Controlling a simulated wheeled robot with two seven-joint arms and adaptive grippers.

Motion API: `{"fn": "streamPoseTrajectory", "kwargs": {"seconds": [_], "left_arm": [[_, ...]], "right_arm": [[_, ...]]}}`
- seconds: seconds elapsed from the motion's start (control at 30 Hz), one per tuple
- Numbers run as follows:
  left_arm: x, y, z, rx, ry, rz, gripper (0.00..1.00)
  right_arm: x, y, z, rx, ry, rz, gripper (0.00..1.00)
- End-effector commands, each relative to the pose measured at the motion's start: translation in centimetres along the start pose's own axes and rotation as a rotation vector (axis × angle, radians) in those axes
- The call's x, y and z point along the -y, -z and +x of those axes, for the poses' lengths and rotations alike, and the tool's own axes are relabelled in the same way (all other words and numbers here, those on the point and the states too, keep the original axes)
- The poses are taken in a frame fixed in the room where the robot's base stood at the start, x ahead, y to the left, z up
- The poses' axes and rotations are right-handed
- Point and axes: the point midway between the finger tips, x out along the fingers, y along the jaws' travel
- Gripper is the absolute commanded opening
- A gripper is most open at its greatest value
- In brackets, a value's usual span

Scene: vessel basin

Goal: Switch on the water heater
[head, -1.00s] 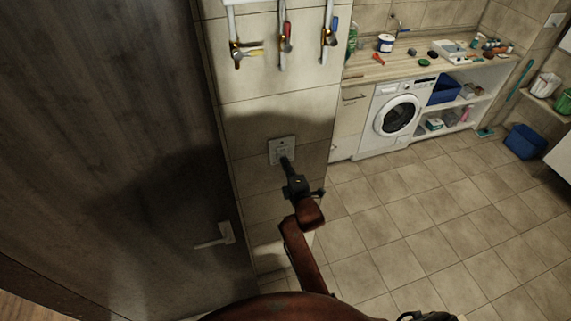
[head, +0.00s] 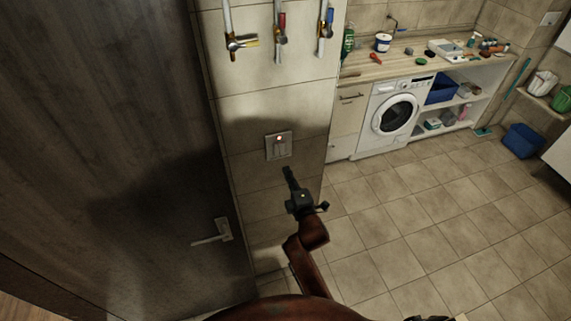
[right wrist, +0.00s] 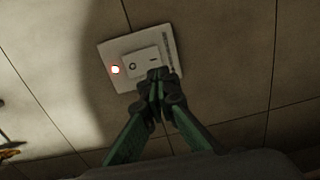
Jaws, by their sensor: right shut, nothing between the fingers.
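The water heater itself cannot be made out.
Pipes with coloured valve handles (head: 281,37) hang on the wall above the switch. A dark door with a handle (head: 212,236) is at left. A washing machine (head: 392,113) stands under a cluttered counter (head: 402,68). The tiled floor (head: 420,200) at right is clear.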

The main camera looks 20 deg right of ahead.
Motion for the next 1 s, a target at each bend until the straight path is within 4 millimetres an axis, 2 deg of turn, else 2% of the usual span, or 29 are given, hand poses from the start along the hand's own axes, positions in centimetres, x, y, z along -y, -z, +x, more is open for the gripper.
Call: {"fn": "streamPoseTrajectory", "kwargs": {"seconds": [0.03, 0.2, 0.4, 1.0], "left_arm": [[0.0, -0.3, 0.7, 0.003, 0.000, -0.001, 0.00], [-0.1, -0.6, 1.5, 0.006, 0.000, -0.001, 0.00], [0.0, 0.0, 1.9, -0.001, 0.000, 0.001, 0.00], [0.0, -0.3, 1.9, 0.002, 0.000, 0.000, 0.00]], "right_arm": [[0.8, -0.2, -1.3, 0.003, 0.004, -0.001, 0.00], [1.3, -0.2, -4.6, 0.003, 0.004, 0.000, 0.00], [1.4, -0.2, -6.6, 0.003, 0.004, -0.001, 0.00], [1.3, -0.2, -7.0, 0.003, 0.002, 0.000, 0.00]]}}
